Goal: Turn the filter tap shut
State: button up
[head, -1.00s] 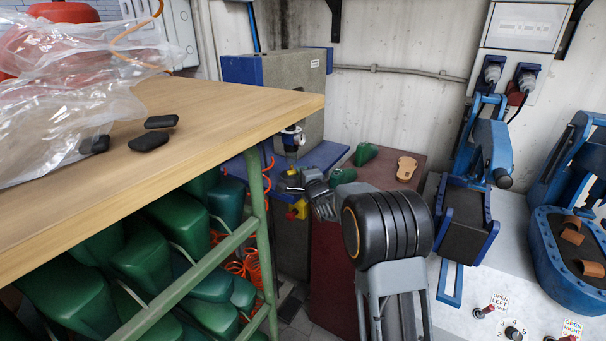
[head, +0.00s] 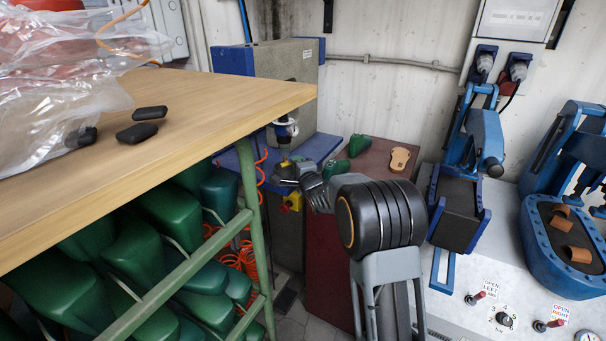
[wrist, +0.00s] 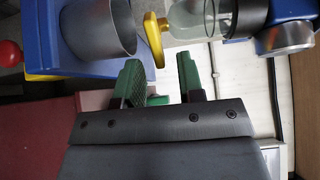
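The filter (head: 284,130) hangs beside the grey and blue machine, past the table corner in the head view. In the wrist view its clear bowl (wrist: 200,18) lies at the top, with a yellow tap lever (wrist: 153,40) at the bowl's left end. The yellow tap also shows small in the head view (head: 285,160). My gripper (wrist: 162,76) has its two green-padded fingers apart with nothing held between them. The lever lies beyond the fingertips, roughly in line with the gap and apart from them. In the head view my gripper (head: 284,176) is small and partly merged with the machine behind.
A wooden table (head: 190,110) fills the left, with green lasts (head: 130,240) stacked beneath. A grey cup (wrist: 98,30) is close to the left finger in the wrist view. A yellow-housed button (head: 293,202) sits below my gripper. A maroon bench (head: 372,160) and blue presses stand right.

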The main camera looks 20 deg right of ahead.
jog(key=s+d, duration=0.1)
jog(key=s, duration=1.2)
jog(key=shift+s+d+b, duration=0.15)
jog(key=shift+d+b, duration=0.15)
jog(key=shift+b, duration=0.05)
jog(key=s+d+f+n+g+h+p, duration=0.2)
jog(key=s+d+f+n+g+h, duration=0.1)
jog(key=s+f+n+g, duration=0.55)
jog(key=s+a+r+n+g+p, duration=0.3)
jog(key=s+r+n+p, duration=0.1)
jog(key=s+r, duration=0.3)
jog(key=s+a+r+n+g+y+p, duration=0.1)
jog(key=s+a+r+n+g+p, duration=0.2)
jog(key=s+r, duration=0.4)
jog(key=s+a+n+p, duration=0.1)
jog(key=s, duration=0.2)
jog(key=shift+a+p, duration=0.2)
jog(key=shift+p, duration=0.15)
